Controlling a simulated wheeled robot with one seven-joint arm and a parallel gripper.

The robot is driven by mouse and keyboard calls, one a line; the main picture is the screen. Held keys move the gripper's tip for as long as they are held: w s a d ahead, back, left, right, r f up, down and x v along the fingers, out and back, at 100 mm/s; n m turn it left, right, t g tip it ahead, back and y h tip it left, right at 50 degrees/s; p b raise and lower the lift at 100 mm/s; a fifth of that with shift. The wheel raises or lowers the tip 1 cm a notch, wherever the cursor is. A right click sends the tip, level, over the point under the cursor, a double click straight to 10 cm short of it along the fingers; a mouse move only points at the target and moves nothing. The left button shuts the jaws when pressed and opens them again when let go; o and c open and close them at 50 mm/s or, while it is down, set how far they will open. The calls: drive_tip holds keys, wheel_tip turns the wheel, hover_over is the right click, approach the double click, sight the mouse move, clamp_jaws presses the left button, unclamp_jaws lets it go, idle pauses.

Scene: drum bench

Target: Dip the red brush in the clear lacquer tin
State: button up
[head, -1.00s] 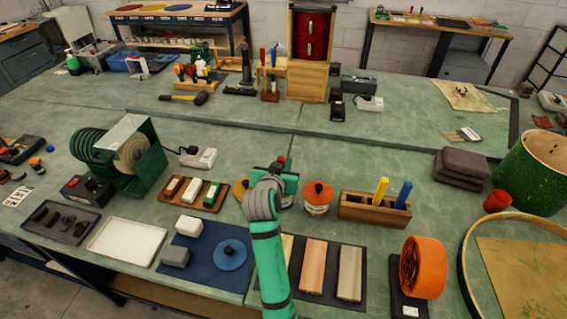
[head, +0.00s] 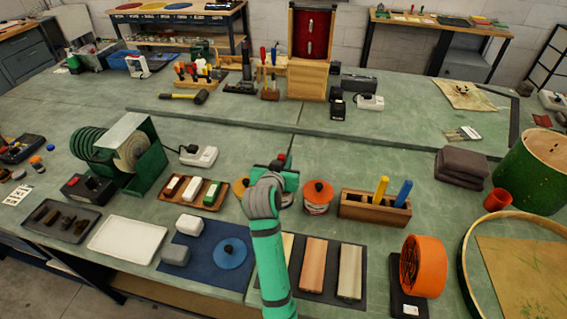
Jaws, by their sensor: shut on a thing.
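My gripper (head: 284,178) is shut on the red brush (head: 282,160); only a small red end shows above the green-teal jaws. The brush's lower part is hidden behind my gripper and wrist. A tin with an orange lid (head: 317,196) stands just right of my gripper. Another orange-yellow tin top (head: 239,187) shows just left, partly hidden by my wrist. A greyish tin edge (head: 287,199) shows directly below my gripper, mostly covered. I cannot read labels to tell which is the clear lacquer, nor whether the bristles are inside a tin.
A wooden holder (head: 360,210) with a yellow-handled brush (head: 381,187) and a blue-handled brush (head: 403,193) stands to the right. A tray of small blocks (head: 211,204) lies to the left.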

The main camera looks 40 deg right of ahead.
wheel_tip(320, 180, up, 7)
idle(1.2)
idle(0.5)
